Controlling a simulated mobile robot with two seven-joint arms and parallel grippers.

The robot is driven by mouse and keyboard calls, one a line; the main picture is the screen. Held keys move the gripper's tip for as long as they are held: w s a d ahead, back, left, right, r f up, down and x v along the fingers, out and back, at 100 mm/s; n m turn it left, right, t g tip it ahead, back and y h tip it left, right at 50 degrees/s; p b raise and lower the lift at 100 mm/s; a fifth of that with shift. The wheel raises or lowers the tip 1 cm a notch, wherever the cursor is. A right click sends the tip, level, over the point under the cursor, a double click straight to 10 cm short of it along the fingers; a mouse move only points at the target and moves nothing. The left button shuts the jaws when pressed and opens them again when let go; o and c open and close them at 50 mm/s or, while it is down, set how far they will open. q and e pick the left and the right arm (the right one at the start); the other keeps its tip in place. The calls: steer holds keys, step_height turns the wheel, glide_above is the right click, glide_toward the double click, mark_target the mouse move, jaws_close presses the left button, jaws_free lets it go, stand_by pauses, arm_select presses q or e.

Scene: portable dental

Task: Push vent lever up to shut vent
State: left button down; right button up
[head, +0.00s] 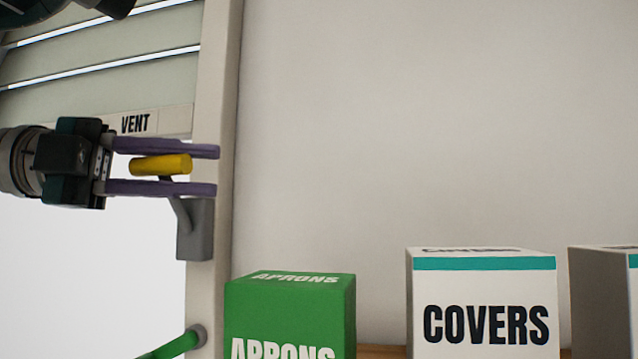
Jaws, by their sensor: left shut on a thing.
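The vent lever has a yellow grip (161,164) on a grey arm and a grey bracket (194,229) fixed to the pale window frame. The lever's arm rises from the bracket up and left to the grip. My left gripper (214,170) reaches in from the left, its purple fingers above and below the yellow grip, shut on it. The pale vent slats (100,83) are at the upper left, with bright gaps between them. A strip labelled VENT (135,124) runs below them, partly hidden by my gripper. My right gripper is not in view.
A green APRONS box (290,315) stands below and right of the lever. A white COVERS box (485,305) and another box (603,300) stand further right. A green bar (178,345) meets the frame low down. The wall area right of my fingers is clear.

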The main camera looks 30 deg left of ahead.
arm_select(q)
steer(key=shift+w+a+t, duration=0.3)
steer(key=shift+w+a, duration=0.1)
steer(key=shift+w, duration=0.15)
steer(key=c, duration=1)
jaws_free()
steer(key=shift+o, duration=1.3)
steer(key=shift+d+r, duration=0.1)
